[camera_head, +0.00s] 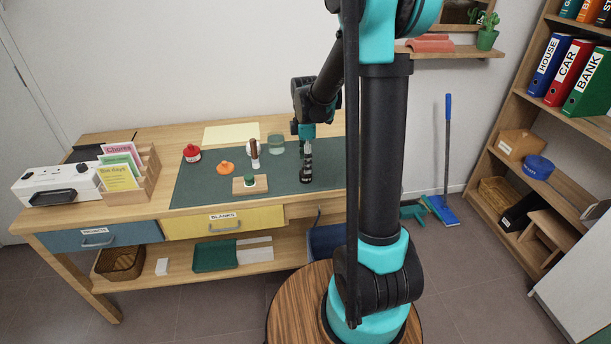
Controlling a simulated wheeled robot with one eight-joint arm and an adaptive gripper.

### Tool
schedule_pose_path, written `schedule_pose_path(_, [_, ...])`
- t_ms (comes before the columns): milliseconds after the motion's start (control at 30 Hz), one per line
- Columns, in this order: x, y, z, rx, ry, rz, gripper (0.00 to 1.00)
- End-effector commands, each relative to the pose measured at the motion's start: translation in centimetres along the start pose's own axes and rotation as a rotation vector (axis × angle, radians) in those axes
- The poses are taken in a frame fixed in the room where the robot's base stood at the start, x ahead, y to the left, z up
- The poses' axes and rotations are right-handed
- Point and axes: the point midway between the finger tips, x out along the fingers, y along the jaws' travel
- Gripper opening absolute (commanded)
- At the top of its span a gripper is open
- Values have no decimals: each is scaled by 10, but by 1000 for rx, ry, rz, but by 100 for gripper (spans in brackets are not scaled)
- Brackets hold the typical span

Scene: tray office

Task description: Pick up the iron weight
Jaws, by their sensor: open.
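My gripper (306,158) points down over the right part of the dark green mat (216,190) on the desk. Its fingers are dark and small in this view, and the gap between them is hard to see. A dark shape at the fingertips, low over the mat, blends with the fingers. I cannot tell whether it is the iron weight or only the fingers. No other thing on the mat can be clearly made out as the iron weight.
A card holder (145,180) stands at the desk's left.

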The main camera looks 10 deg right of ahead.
Motion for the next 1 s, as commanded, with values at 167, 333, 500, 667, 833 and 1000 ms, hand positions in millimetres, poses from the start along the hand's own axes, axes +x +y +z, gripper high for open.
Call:
schedule_pose_path(167, [11, 1, 0, 0, 0, 0, 63])
schedule_pose_path(333, [34, 3, 1, 0, 0, 0, 63])
schedule_pose_path(500, [52, 3, 1, 0, 0, 0, 63])
schedule_pose_path(667, [56, 3, 1, 0, 0, 0, 63])
schedule_pose_path(833, [55, 3, 1, 0, 0, 0, 59])
schedule_pose_path(1000, [55, 3, 1, 0, 0, 0, 38])
